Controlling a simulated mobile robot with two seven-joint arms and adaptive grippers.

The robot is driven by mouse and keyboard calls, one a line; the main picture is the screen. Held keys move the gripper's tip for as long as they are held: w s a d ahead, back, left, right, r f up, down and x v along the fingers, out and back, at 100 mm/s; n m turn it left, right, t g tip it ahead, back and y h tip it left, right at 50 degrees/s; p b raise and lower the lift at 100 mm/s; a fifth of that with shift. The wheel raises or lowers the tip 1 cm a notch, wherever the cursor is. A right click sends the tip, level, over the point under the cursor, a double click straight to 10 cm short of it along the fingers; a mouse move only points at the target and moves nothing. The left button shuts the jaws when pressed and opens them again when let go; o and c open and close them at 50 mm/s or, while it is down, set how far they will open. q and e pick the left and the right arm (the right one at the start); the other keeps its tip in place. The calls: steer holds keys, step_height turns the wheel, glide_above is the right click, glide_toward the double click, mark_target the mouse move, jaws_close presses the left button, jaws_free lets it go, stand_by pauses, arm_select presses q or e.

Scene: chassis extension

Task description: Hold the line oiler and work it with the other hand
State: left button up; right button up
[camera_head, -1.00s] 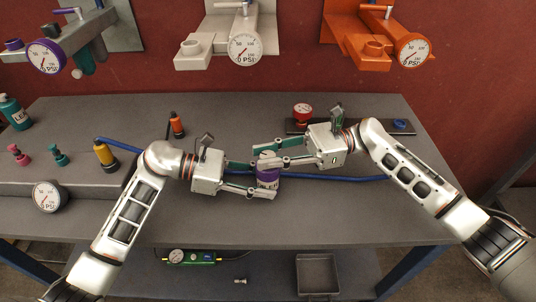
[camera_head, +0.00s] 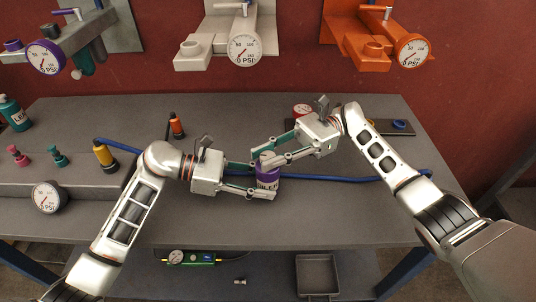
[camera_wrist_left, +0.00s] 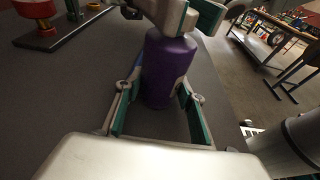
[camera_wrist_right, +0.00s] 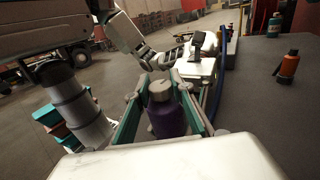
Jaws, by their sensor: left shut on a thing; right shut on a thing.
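The line oiler is a purple bottle (camera_head: 267,181) with a pale cap, upright on the bench. It also shows in the left wrist view (camera_wrist_left: 170,75) and the right wrist view (camera_wrist_right: 166,122). My left gripper (camera_head: 262,181) comes from the left, its fingers on both sides of the purple body, shut on it. My right gripper (camera_head: 262,158) comes from the upper right, slanted, and is shut at the oiler's top. The pale cap (camera_wrist_right: 158,91) lies between its fingers in the right wrist view. The fingers partly hide the oiler.
A blue hose (camera_head: 325,178) runs along the bench behind the oiler. A red-topped part (camera_head: 303,110) stands behind my right gripper. Gauged units hang on the red wall. The front bench surface is clear.

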stand_by(0.3)
steer(key=o, duration=1.2)
steer(key=shift+c, duration=0.2)
steer(key=shift+d+r+m+t+y, duration=0.15)
steer(key=shift+m+t+y, duration=0.2)
steer(key=shift+t, duration=0.25)
steer(key=shift+m+t+y, duration=0.25)
steer(key=shift+m+t, duration=0.2)
steer(key=shift+t, duration=0.05)
